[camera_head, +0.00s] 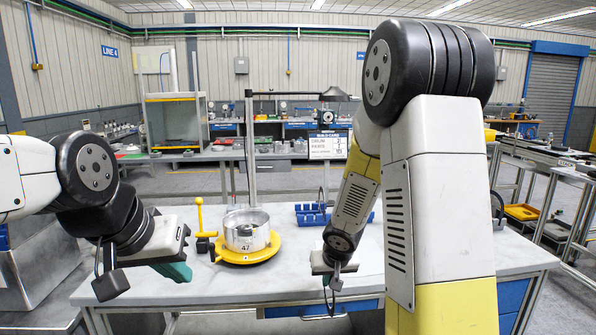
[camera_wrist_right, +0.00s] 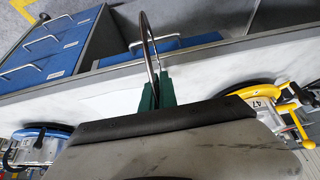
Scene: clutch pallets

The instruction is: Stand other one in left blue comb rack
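My right gripper (camera_wrist_right: 155,92) has green fingers closed on a thin metal plate (camera_wrist_right: 148,45), seen nearly edge-on as a narrow curved band in the right wrist view. In the head view the right gripper (camera_head: 333,283) hangs over the front of the table, with the plate's dark edge below it. Blue comb racks (camera_head: 309,215) stand on the table behind it, partly hidden by my right arm. A thin dark curved edge rises upright at the racks. My left gripper (camera_head: 176,270) is over the table's left part, apart from the racks; its finger gap is not clear.
A yellow round fixture (camera_head: 247,257) marked 47 holds a metal drum (camera_head: 246,230) mid-table, with a yellow handle (camera_head: 199,217) beside it. A blue round fixture (camera_wrist_right: 40,130) shows in the right wrist view. A lamp post (camera_head: 250,150) rises behind. The table's front strip is clear.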

